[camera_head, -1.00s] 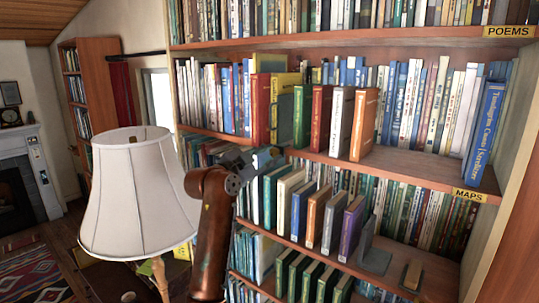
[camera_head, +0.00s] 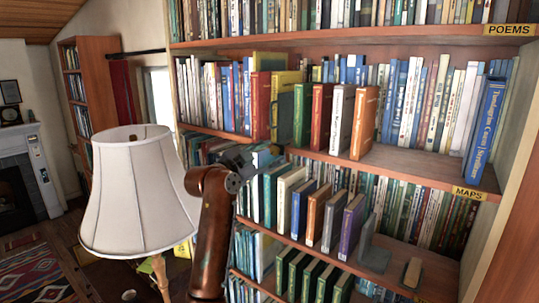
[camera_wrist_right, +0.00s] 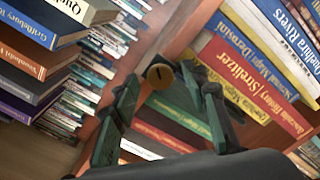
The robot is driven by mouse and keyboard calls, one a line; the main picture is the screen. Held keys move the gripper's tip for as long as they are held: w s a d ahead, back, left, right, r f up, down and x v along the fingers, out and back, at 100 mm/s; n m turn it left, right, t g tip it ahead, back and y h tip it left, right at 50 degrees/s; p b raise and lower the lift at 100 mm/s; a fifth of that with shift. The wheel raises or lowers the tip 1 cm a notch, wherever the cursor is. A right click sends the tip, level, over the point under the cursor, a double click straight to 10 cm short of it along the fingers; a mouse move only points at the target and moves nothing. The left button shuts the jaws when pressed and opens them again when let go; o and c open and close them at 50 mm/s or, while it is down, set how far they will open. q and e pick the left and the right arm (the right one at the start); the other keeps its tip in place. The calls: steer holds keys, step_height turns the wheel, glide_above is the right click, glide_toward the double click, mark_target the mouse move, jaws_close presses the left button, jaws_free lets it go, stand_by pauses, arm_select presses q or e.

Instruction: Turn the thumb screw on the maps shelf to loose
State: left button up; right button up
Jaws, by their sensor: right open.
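The maps shelf (camera_head: 400,168) is a reddish wooden board with a yellow MAPS label (camera_head: 470,194) at its right end. In the right wrist view a round brass thumb screw (camera_wrist_right: 160,74) with a dark slot shows on the wooden shelf part, between my right gripper's fingertips. My right gripper (camera_wrist_right: 160,80) is open, with a finger on each side of the screw. I cannot tell whether they touch it. In the head view my right gripper (camera_head: 262,157) is at the maps shelf's left part, and the screw is hidden. My left gripper is not in view.
Several books, including a red one (camera_head: 261,108) and an orange one (camera_head: 364,123), stand on the maps shelf close to the gripper. A white lampshade (camera_head: 138,195) stands left of my arm.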

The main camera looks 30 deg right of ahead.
steer(key=v, duration=1.2)
steer(key=shift+f, duration=0.1)
